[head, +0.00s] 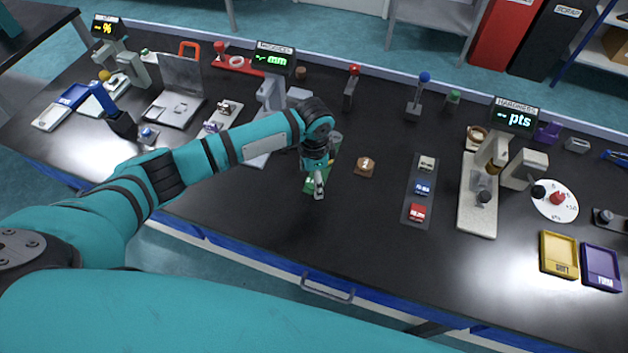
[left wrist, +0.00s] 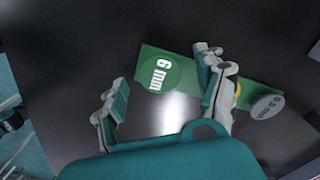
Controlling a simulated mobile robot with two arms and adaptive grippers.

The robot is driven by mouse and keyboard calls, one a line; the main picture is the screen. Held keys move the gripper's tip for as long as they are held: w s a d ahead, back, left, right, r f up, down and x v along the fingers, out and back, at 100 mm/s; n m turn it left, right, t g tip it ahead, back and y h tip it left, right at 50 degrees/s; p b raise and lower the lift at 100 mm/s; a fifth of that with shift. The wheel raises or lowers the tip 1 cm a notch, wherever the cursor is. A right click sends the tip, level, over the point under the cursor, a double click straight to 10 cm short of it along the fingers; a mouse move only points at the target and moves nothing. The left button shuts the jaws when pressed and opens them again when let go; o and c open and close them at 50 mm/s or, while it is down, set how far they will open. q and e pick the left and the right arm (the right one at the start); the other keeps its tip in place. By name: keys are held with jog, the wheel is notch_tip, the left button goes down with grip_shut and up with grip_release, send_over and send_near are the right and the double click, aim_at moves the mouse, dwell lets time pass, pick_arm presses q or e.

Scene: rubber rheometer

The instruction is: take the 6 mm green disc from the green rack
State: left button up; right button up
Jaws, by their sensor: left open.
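The green rack (head: 307,186) lies on the black bench under my left gripper (head: 318,186) and is partly hidden by it in the head view. The left wrist view shows the rack (left wrist: 190,64) as a flat green strip. The green disc marked 6 mm (left wrist: 162,74) sits at one end of it, label facing the camera. My left gripper (left wrist: 165,92) is open and empty, with one finger to each side of the disc in the picture. I cannot tell its height above the disc. A grey disc marked 0.5 mm (left wrist: 267,107) is at the other end. My right gripper is not in view.
The thickness gauge with the mm display (head: 272,62) stands behind the rack. A small brown block (head: 365,165) and a dark tray of labelled blocks (head: 420,189) are to its right. The bench in front of the rack is clear.

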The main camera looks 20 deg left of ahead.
pick_arm(q)
jog(key=shift+f, duration=0.2)
jog(key=shift+c, duration=0.4)
jog(key=c, duration=0.9)
jog(key=shift+r, duration=0.1)
